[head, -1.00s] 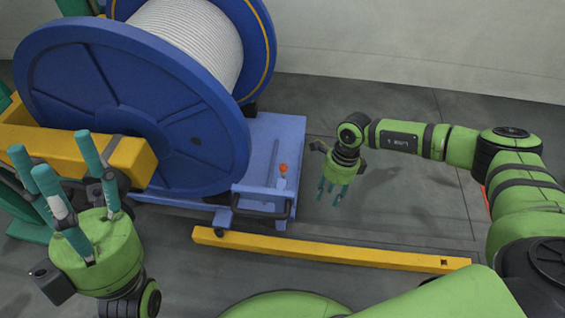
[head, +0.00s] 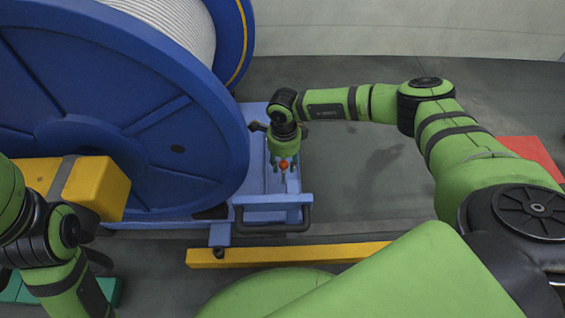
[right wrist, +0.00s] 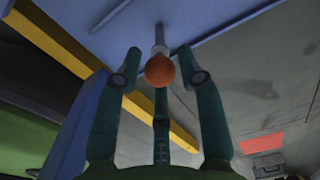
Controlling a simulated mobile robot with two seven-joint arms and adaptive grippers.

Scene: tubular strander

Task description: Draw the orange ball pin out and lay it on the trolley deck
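The orange ball pin (head: 284,164) shows as a small orange ball at the blue trolley deck (head: 251,178). In the right wrist view the orange ball (right wrist: 159,70) caps a pale shaft that meets a blue surface. How deep the shaft sits cannot be told. My right gripper (head: 284,163) is over the pin with its fingers pointing down. In the right wrist view its teal fingers are open around the ball, with gaps at both sides. My left gripper is out of view; only left arm links show at the lower left.
A large blue reel (head: 180,110) wound with pale cable stands left of the pin, close to my right gripper. A black handle (head: 275,226) is on the trolley's front. A yellow beam (head: 280,255) lies before it. Grey floor is free to the right, with a red patch (head: 530,152).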

